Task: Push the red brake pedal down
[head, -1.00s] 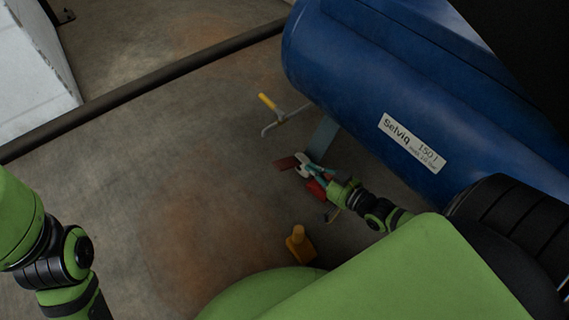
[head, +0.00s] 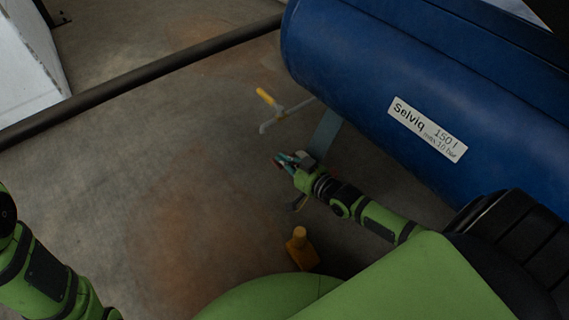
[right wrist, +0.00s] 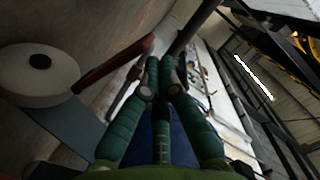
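The red brake pedal (right wrist: 112,62) shows in the right wrist view as a dull red bar, running from beside a pale wheel (right wrist: 38,84) with a dark hub up to near my right fingertips. In the head view only a small red bit (head: 276,160) shows at the tips of my right gripper (head: 282,159); the rest is hidden by it. In the right wrist view the teal fingers of my right gripper (right wrist: 161,66) lie close together with nothing visibly held. I cannot tell whether they touch the pedal. My left gripper is out of view.
A blue tank (head: 400,85) labelled Selviq fills the upper right, with a grey-blue leg (head: 325,133) under it. A yellow-handled valve (head: 272,108) is beyond my gripper. An orange-yellow piece (head: 301,249) stands nearer. A dark pipe (head: 150,72) crosses the floor. Floor at left is clear.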

